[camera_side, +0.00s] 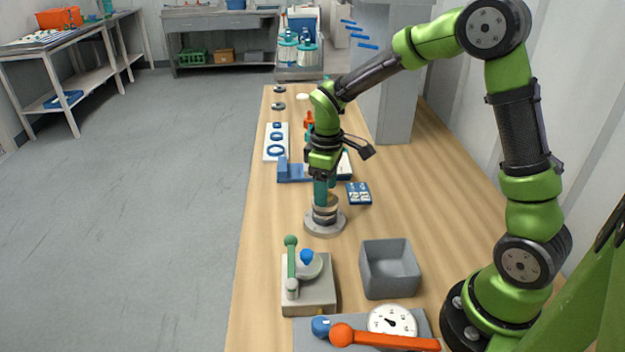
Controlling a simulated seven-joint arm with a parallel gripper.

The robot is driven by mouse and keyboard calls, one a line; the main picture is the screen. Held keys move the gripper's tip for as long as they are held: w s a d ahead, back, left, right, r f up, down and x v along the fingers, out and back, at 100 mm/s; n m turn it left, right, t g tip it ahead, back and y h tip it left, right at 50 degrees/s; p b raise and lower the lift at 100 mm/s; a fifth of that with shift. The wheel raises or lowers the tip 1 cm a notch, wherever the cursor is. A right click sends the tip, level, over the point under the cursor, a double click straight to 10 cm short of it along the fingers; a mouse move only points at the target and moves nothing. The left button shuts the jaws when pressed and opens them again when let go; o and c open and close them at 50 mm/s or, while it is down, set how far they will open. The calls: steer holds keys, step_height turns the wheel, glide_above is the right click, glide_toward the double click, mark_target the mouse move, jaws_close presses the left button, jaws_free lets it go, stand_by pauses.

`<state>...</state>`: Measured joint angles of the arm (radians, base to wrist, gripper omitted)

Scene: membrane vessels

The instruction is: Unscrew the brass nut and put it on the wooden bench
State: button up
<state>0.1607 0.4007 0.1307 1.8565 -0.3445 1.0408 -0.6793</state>
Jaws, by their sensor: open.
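My gripper (324,200) points straight down over a small round metal fitting on a grey round flange (325,229) in the middle of the wooden bench (262,250). Its teal fingers are open and reach down to the top of the fitting. A brownish, brass-coloured band (325,211) shows just below the fingers and looks like the brass nut, upright on the flange. The fingers hide part of it, and I cannot tell whether they touch it.
In front stand a beige block with a green lever (291,262), an open grey bin (391,285), and a gauge (392,321) beside an orange-handled lever (385,340). Behind are a blue fixture (291,172) and a white board with blue rings (276,151). Bare bench lies left of the flange.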

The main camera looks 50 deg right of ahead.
step_height(320, 180, up, 4)
steer(key=shift+r, duration=0.1)
steer(key=shift+o, duration=0.9)
steer(key=shift+d, duration=0.1)
steer(key=shift+o, duration=1.3)
steer(key=shift+d, duration=0.2)
steer(key=shift+o, duration=1)
steer(key=shift+s+f+n, duration=0.1)
steer(key=shift+f+n, duration=0.15)
steer(key=shift+n, duration=0.45)
steer(key=n, duration=0.5)
steer(key=shift+f, duration=0.2)
steer(key=n, duration=0.6)
steer(key=shift+a+f+n, duration=0.1)
steer(key=shift+a+n, duration=0.2)
steer(key=shift+n, duration=0.1)
steer(key=m, duration=0.4)
steer(key=shift+m, duration=0.3)
steer(key=m, duration=0.7)
steer(key=shift+m, duration=0.3)
steer(key=shift+f+m, duration=0.15)
steer(key=shift+m, duration=0.55)
steer(key=shift+f, duration=1.55)
